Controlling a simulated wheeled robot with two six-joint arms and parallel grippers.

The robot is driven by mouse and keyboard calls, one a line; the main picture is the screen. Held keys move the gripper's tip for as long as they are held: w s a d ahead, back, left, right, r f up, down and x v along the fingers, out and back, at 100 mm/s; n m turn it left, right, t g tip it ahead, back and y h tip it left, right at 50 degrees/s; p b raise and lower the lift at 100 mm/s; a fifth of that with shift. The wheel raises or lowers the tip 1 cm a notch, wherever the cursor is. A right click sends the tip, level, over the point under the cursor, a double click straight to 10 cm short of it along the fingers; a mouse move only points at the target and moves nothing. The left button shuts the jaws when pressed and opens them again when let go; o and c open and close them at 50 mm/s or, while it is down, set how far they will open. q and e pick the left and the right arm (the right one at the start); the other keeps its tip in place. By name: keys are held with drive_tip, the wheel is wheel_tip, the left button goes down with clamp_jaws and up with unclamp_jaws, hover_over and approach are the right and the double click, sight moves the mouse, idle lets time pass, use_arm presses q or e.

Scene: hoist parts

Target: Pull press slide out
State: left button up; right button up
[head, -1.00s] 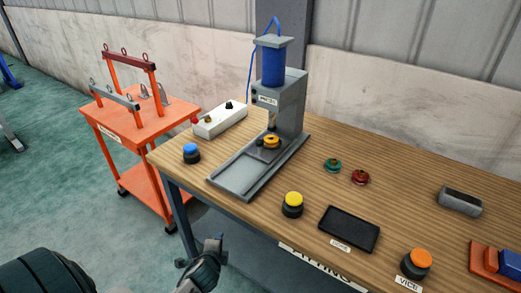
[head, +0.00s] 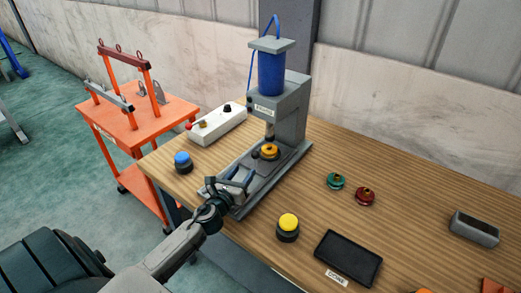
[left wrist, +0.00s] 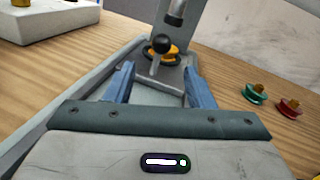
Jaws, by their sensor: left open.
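The press (head: 290,115) stands on the table with a blue cylinder on top. Its grey slide (head: 287,158) sits under the ram, bearing an orange round part (head: 270,151) and a black knob (head: 255,154) at its front. My left gripper (head: 238,180) is over the front of the press's base tray, short of the knob. In the left wrist view its blue fingers (left wrist: 160,88) are apart and empty. The black knob (left wrist: 162,46) on its post stands ahead, roughly centred between them, with the orange part (left wrist: 172,58) behind it. My right gripper is not in view.
A white control box (head: 217,124) and a blue button (head: 183,162) are left of the press. A yellow button (head: 288,227), a dark tray (head: 348,258), and green (head: 335,181) and red (head: 365,196) parts lie right. An orange cart (head: 150,115) stands beside the table.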

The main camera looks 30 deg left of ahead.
sight(254, 158)
use_arm(q)
drive_tip(key=w, duration=0.2)
drive_tip(key=w+r+p, duration=0.1)
drive_tip(key=w, duration=0.1)
drive_tip(key=shift+w+a, duration=0.15)
drive_tip(key=shift+a, duration=0.05)
drive_tip(key=w, duration=0.4)
drive_tip(key=shift+w+a+f+p, duration=0.2)
drive_tip(key=shift+a+f+p, duration=0.1)
drive_tip(key=shift+f+p, duration=0.05)
drive_tip(key=shift+w+r, duration=0.1)
drive_tip(key=shift+w, duration=0.55)
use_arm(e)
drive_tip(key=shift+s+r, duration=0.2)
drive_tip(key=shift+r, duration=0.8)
use_arm(q)
clamp_jaws()
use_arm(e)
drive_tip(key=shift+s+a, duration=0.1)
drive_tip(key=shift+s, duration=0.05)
